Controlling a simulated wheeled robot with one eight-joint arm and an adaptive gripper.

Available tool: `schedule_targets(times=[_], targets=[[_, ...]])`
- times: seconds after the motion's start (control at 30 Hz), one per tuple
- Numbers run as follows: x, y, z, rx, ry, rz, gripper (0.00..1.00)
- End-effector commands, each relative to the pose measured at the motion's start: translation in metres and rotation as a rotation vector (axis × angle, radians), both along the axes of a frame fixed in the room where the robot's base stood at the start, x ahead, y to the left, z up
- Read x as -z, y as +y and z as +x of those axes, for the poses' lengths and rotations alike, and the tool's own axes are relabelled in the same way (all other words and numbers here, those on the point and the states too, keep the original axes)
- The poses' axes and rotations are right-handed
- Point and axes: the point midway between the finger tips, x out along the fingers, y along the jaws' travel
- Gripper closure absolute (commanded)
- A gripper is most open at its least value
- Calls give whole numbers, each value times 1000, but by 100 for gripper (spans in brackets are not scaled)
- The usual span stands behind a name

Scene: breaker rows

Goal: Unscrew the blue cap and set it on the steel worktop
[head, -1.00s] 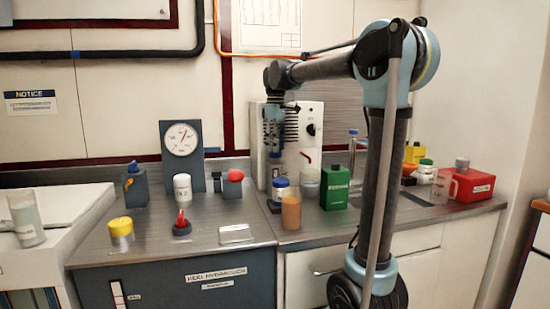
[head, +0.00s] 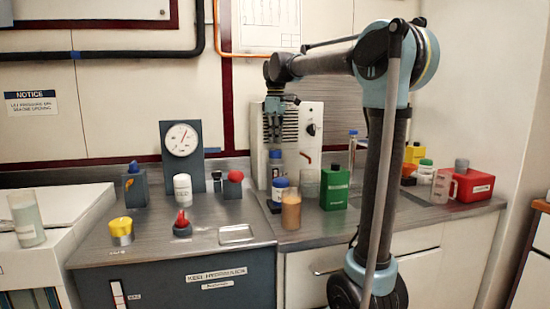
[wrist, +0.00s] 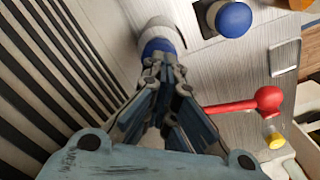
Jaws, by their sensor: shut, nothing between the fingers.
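My gripper (head: 274,138) points down in front of the white louvred unit. Its fingers are shut and empty. Just below them in the head view is a blue cap (head: 275,154) on a pale bottle (head: 276,168). In the wrist view the closed fingertips (wrist: 167,68) sit close to this blue cap (wrist: 157,46); I cannot tell whether they touch it. A second blue cap (head: 280,183) tops a white bottle nearer the front, partly behind a jar. The steel worktop (head: 330,232) runs below.
The louvred unit (head: 308,112) stands close behind my gripper. A tan jar (head: 291,212) and a green bottle (head: 335,188) stand in front and to the right. A red ball-ended bar (wrist: 268,98) shows near the fingers in the wrist view. Bare worktop lies along the front edge.

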Motion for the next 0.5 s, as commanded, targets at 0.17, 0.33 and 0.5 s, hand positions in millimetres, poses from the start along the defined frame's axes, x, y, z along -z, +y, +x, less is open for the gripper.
schedule_targets(times=[0.17,0.33,0.5], targets=[[0,0,0,0,0,0,78],[0,0,0,0,0,0,78],[0,0,0,0,0,0,78]])
